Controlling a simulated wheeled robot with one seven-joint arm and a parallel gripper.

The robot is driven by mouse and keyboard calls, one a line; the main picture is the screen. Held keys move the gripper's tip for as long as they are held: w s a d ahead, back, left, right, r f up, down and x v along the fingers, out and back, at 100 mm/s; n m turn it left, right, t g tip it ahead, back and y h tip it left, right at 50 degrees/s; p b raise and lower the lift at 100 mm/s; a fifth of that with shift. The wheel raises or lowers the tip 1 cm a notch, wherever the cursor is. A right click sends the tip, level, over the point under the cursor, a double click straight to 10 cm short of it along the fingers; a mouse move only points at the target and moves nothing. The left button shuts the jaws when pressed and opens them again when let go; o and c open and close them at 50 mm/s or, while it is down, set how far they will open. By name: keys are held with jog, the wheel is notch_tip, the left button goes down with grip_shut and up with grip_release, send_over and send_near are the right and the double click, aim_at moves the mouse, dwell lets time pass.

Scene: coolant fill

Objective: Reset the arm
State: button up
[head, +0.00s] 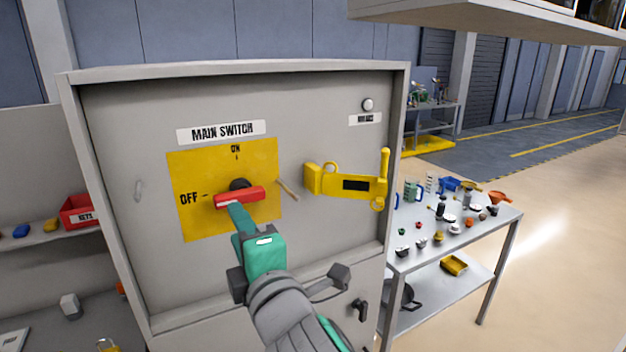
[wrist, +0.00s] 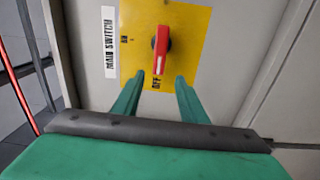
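The main switch is a red handle (head: 240,196) on a yellow plate (head: 190,225) on a grey cabinet door. The handle lies level in the head view, in line with the OFF mark. In the wrist view the red handle (wrist: 161,48) runs up and down, its lower end toward OFF. My green gripper (head: 235,207) is in front of the handle. In the wrist view my gripper (wrist: 160,75) is open, its two fingers apart with nothing between them, and the handle's end shows just beyond the tips. I cannot tell whether they touch.
A yellow hasp (head: 350,185) sticks out of the cabinet (head: 120,130) right of the switch. A steel table (head: 420,258) with many small items stands close on the right. A red bin (head: 78,212) is on a left shelf. An overhead shelf (head: 500,18) hangs top right.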

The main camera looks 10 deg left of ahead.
jog(key=s+d+f+m+t+h, duration=0.1)
jog(key=s+d+f+m+h, duration=0.15)
jog(key=f+m, duration=0.6)
jog(key=s+d+f+m+t+h, duration=0.15)
jog(key=d+f+m, duration=0.3)
jog(key=f, duration=0.75)
jog(key=s+d+f+m+t+h, duration=0.1)
jog(key=d+f+m+h, duration=0.2)
jog(key=f+m, duration=0.6)
jog(key=s+d+f+m+g+h, duration=0.1)
jog(key=s+d+f, duration=0.1)
jog(key=s+f, duration=0.5)
jog(key=s+d+f+m+g+h, duration=0.1)
jog(key=s+d+f+h, duration=0.1)
jog(key=s+f, duration=0.6)
jog(key=s+d, duration=0.1)
jog(key=s, duration=0.4)
jog(key=shift+s+m, duration=0.15)
jog(key=shift+m, duration=0.15)
jog(key=shift+g, duration=0.55)
jog(key=s, duration=0.3)
jog(key=s+d+f, duration=0.1)
jog(key=s, duration=0.1)
jog(key=s+d, duration=0.1)
jog(key=s, duration=0.2)
jog(key=shift+s+f, duration=0.15)
jog(key=shift+s, duration=0.15)
jog(key=shift+c, duration=1)
jog(key=shift+d, duration=0.15)
